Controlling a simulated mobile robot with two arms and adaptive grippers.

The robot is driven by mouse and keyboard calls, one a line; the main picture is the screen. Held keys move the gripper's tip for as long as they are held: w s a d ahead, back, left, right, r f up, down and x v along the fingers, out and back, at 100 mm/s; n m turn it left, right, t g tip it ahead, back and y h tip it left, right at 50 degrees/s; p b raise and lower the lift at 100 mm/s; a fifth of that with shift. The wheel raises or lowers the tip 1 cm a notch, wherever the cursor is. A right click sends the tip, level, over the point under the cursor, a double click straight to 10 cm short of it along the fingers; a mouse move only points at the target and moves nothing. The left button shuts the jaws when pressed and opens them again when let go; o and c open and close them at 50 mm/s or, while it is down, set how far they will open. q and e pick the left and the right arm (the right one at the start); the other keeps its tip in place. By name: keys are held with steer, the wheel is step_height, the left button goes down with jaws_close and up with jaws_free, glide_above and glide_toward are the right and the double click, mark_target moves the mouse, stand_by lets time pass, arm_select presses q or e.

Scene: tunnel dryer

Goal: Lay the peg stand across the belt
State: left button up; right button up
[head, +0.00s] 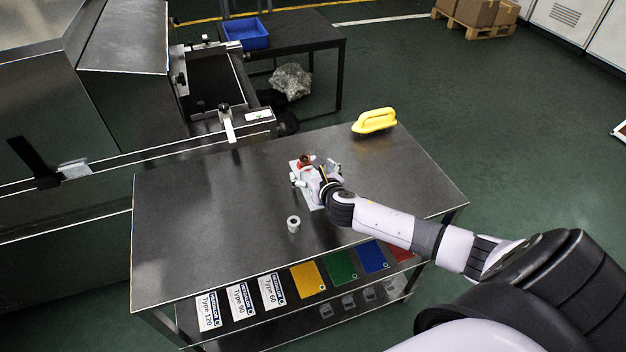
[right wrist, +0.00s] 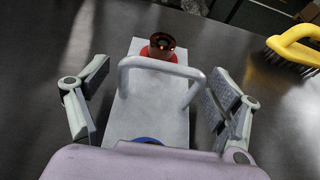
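The peg stand (head: 297,168) is a pale flat plate lying on the steel table. In the right wrist view the stand (right wrist: 150,108) has a grey bar handle (right wrist: 158,63) arched over it. A copper-coloured ring sits on a red base at its far end, and a blue base shows at the near end. My right gripper (right wrist: 157,106) is open, with one finger on each side of the plate and handle, apart from both. In the head view it hides part of the stand. The dark belt (head: 212,82) runs out of the dryer at the upper left. My left gripper is not in view.
A yellow-handled brush (head: 374,121) stands at the table's back right. Coloured and white type cards (head: 308,279) lie on the lower shelf. The steel table's left half (head: 200,220) is clear. A blue bin (head: 246,33) is farther back.

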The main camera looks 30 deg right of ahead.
steer(key=c, duration=1.5)
steer(key=shift+w+r, duration=0.15)
steer(key=shift+c, duration=0.8)
steer(key=shift+r, duration=0.1)
steer(key=shift+r, duration=0.6)
step_height(320, 180, up, 19)
steer(key=p, duration=0.2)
steer(key=s+a+r+n+y, duration=0.1)
steer(key=s+a+r, duration=0.3)
steer(key=a, duration=0.5)
steer(key=s+a+r+n+y, duration=0.1)
steer(key=s+a+r+y, duration=0.1)
steer(key=s+a+r, duration=0.3)
steer(key=a+r, duration=0.4)
steer(key=shift+s+a+r+n+t, duration=0.2)
steer(key=shift+s+a+n+t, duration=0.1)
steer(key=shift+n, duration=0.1)
